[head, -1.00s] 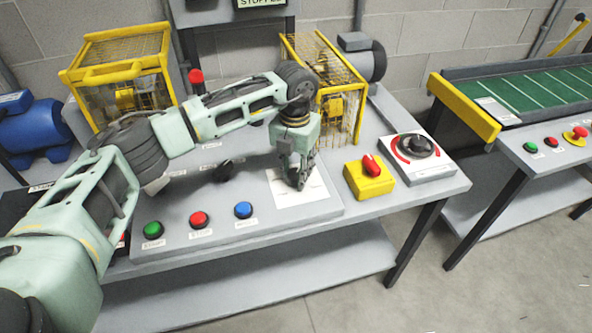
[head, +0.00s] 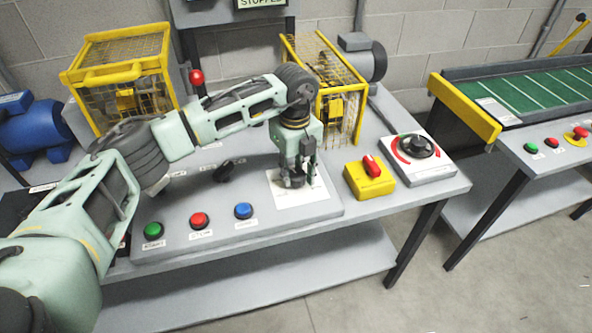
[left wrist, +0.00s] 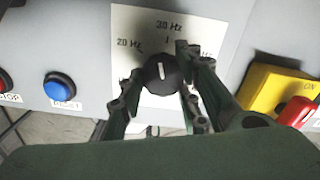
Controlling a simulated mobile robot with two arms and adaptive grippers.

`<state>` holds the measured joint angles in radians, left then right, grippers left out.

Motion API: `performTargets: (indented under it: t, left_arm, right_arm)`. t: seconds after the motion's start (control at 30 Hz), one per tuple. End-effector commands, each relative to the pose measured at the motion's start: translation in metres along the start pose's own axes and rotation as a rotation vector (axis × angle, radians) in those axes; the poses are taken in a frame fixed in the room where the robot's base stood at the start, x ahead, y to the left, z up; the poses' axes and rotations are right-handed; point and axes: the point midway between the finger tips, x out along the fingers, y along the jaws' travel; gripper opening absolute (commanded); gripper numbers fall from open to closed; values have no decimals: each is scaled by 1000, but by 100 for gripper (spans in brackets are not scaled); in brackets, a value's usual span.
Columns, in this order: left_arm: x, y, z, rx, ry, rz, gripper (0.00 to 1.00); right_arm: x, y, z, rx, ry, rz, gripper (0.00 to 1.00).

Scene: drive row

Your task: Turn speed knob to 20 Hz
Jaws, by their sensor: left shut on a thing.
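The black speed knob (left wrist: 161,74) sits on a white scale plate (left wrist: 127,20) with 20 Hz printed to its upper left and 30 Hz above it. Its white pointer line points up, roughly toward the 30 Hz mark. My left gripper (head: 297,172) reaches straight down over the white plate (head: 318,194) in the head view. In the left wrist view its fingers stand on both sides of the knob, shut on it. In the head view the fingers hide most of the knob. My right gripper is not in view.
Green (head: 153,230), red (head: 199,220) and blue (head: 243,210) buttons stand left of the plate. A yellow box with a red switch (head: 371,166) and a black dial on a red scale (head: 418,146) stand to the right. Yellow cages (head: 122,70) stand behind. A sign above reads STOPPED.

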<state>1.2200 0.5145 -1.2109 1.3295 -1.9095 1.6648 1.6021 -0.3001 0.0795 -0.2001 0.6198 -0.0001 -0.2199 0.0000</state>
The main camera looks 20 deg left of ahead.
Motion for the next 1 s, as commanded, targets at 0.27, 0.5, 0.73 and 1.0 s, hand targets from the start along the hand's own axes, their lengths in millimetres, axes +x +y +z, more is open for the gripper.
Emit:
performTargets:
  t: [0.27,0.5,0.73,1.0]
  left_arm:
    - [-4,1,3,-267,-9,-1,5]
    - [-4,1,2,-474,-10,1,5]
    - [-3,1,0,-622,-9,1,5]
    - [-2,0,-1,-714,-8,2,5]
  right_arm:
    - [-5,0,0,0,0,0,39]
    - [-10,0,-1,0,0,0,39]
    - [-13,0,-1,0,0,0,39]
    - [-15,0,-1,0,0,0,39]
